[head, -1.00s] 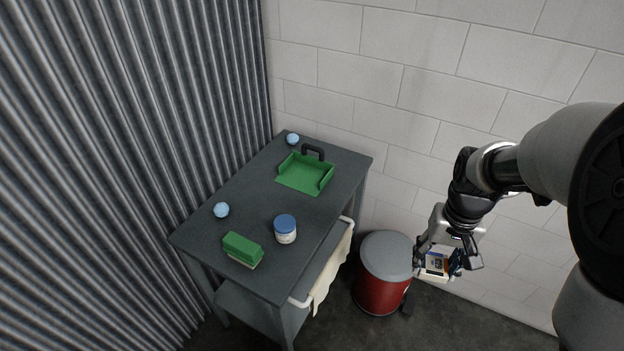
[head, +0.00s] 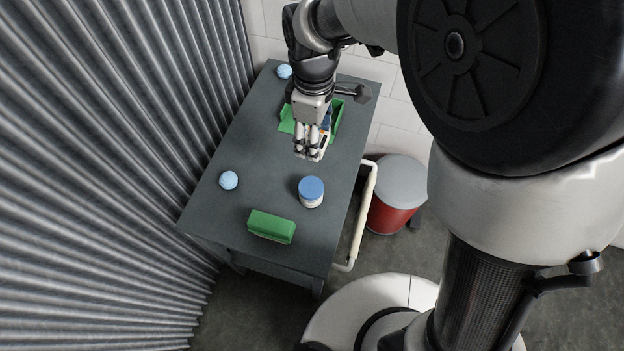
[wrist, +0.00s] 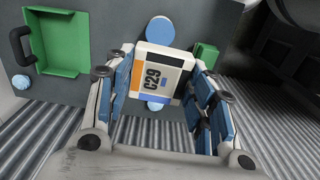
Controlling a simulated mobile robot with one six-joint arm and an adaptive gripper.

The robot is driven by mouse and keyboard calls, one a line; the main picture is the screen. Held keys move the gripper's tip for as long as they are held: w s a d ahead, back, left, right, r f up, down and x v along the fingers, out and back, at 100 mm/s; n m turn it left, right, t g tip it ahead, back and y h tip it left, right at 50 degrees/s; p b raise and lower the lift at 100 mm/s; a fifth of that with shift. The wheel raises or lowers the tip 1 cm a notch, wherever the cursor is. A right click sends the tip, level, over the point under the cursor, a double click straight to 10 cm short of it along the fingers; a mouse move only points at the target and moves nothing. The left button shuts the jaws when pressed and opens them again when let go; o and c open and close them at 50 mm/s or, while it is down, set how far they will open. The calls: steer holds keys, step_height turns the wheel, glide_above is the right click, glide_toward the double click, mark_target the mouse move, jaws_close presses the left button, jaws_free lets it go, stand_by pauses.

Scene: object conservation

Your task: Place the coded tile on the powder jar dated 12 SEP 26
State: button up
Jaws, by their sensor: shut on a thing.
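The coded tile (wrist: 158,72), white with an orange edge, a blue patch and the code C29, is between the fingers of my gripper (wrist: 160,88) in the wrist view. My gripper (head: 313,152) is shut on it above the table in the head view, with a sliver of the tile (head: 323,147) showing. The powder jar (head: 311,193), white with a blue lid, stands upright on the table, nearer the front than my gripper. Its lid (wrist: 160,29) shows beyond the tile in the wrist view. The tile and jar look apart. No date on the jar is readable.
On the grey table (head: 235,140) are a green open tray (head: 286,118), partly hidden by my gripper, a green block (head: 271,226) and two blue balls (head: 228,180) (head: 284,72). A red bin (head: 390,213) stands right of the table. Corrugated wall lies left.

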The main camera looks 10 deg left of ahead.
mark_target(311, 187)
steer(key=f+b, duration=0.2)
steer(key=f, duration=0.4)
steer(key=f+b, duration=0.1)
steer(key=f, duration=0.6)
steer(key=f+b, duration=0.2)
steer(key=f, duration=0.5)
steer(key=shift+a+b, duration=0.3)
steer(key=shift+f+n, duration=0.1)
steer(key=shift+n, duration=0.2)
steer(key=o, duration=1.2)
